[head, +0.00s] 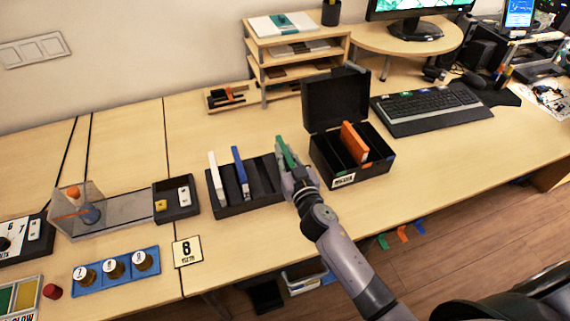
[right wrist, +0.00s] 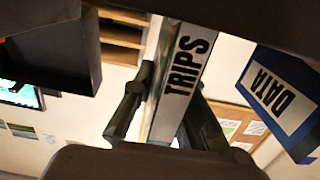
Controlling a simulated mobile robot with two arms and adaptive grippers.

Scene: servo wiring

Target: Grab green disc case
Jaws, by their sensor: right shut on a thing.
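The green disc case (head: 284,149) stands upright at the right end of the black slotted rack (head: 236,208) in the head view. My right gripper (head: 287,167) is shut on it, and the hand hides its lower part. In the right wrist view the case (right wrist: 186,82) shows a pale label reading "TRIPS" and lies between the two dark fingers of my right gripper (right wrist: 172,80). Whether the case still touches the rack is hidden. My left gripper is not in view.
A blue case (head: 240,170) and a white case (head: 215,178) stand in the rack to the left. An open black box (head: 373,177) with an orange case (head: 354,143) stands close on the right. A keyboard (head: 430,105) lies beyond it.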

